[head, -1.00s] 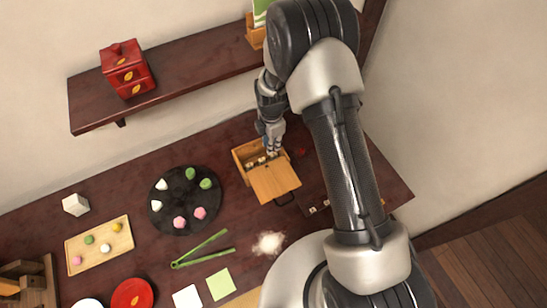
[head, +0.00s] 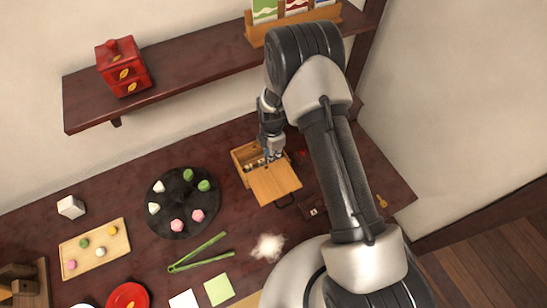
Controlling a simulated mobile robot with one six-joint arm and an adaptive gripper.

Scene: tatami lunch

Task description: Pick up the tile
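A wooden box (head: 240,158) with a flat lid (head: 276,184) lies on the dark table, and small pale tile-like pieces (head: 256,165) show inside it. My gripper (head: 272,157) points down at the box's right part, close to the lid's back edge. Its fingertips are small and partly dark here, so I cannot tell whether they are open or hold anything. A small pale tile-like piece (head: 313,212) also lies on the table right of the lid, near my forearm. Which piece is the tile is not clear.
A dark round plate (head: 183,224) with sweets stands left of the box. A shelf (head: 190,84) with a red tiered box (head: 123,70) and a card rack (head: 294,22) hangs above. A key-like yellow thing (head: 381,201) lies at right.

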